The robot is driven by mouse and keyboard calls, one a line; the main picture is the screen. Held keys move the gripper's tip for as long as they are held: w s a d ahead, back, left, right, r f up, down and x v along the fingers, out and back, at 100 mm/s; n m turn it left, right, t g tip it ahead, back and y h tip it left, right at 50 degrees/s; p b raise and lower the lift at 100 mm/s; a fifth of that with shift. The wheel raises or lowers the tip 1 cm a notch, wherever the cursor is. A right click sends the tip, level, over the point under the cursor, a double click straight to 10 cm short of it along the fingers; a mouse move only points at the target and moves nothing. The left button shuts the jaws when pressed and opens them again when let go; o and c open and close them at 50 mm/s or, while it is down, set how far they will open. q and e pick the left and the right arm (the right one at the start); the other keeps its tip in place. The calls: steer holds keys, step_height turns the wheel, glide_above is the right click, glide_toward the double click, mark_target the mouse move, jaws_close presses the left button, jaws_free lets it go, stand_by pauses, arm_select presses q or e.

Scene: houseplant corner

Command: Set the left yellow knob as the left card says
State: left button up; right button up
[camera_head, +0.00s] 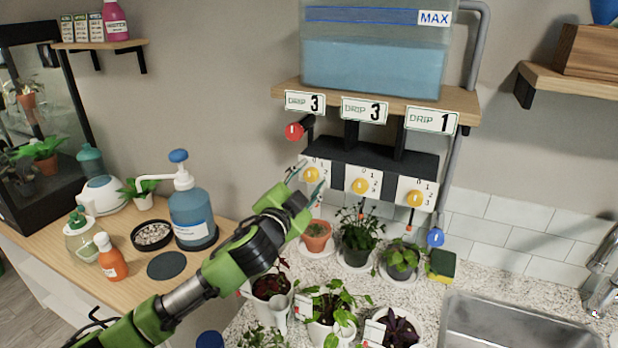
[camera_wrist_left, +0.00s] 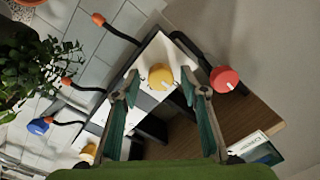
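The left yellow knob (camera_head: 311,174) sits on a white dial plate numbered 0 to 3, below the left card (camera_head: 305,102), which reads DRIP 3. My left gripper (camera_head: 306,184) is open at this knob, with its fingers apart on either side. In the left wrist view, the yellow knob (camera_wrist_left: 160,77) shows between the open fingertips (camera_wrist_left: 160,84), with a visible gap to each. A pale mark shows on the knob, but I cannot tell which number it points at. My right gripper is not in view.
A red knob (camera_head: 294,132) sticks out just above and left of the dial. The middle (camera_head: 360,186) and right (camera_head: 414,198) yellow knobs are to the right. Potted plants (camera_head: 316,237) stand below. A water tank (camera_head: 374,65) is on the shelf above.

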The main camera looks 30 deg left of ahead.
arm_select(q)
steer(key=shift+c, duration=0.5)
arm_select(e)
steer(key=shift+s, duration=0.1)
arm_select(q)
steer(key=c, duration=1)
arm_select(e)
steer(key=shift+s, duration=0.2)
